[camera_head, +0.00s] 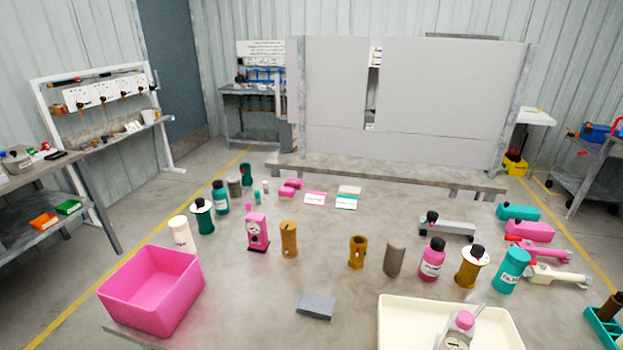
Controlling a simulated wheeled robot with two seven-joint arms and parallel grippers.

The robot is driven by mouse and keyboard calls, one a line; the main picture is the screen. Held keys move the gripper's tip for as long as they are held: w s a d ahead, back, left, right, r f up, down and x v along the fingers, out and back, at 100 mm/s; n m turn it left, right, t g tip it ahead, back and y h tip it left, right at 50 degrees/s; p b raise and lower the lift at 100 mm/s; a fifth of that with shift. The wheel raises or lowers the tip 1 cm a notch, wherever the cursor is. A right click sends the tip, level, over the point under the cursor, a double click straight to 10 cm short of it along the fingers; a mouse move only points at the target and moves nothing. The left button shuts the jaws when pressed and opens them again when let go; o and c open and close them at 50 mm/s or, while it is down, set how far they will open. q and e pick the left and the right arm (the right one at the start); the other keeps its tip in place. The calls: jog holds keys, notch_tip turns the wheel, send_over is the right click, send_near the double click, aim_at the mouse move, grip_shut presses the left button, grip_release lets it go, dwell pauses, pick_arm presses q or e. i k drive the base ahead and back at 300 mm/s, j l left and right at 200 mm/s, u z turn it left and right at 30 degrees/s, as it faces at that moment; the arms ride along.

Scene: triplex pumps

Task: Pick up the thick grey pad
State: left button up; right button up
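A thick grey pad (316,306) lies flat on the grey table near its front edge, between the pink bin and the cream tray. It is a dark grey rectangular block, turned slightly. Nothing is on top of it and nothing touches its sides.
A pink bin (135,297) stands left of the pad. The table around the pad is clear.

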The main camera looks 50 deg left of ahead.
aim_at(310, 305)
jog(key=u, duration=1.5)
jog(key=k+j+z, duration=0.1)
jog(key=j+z, duration=0.4)
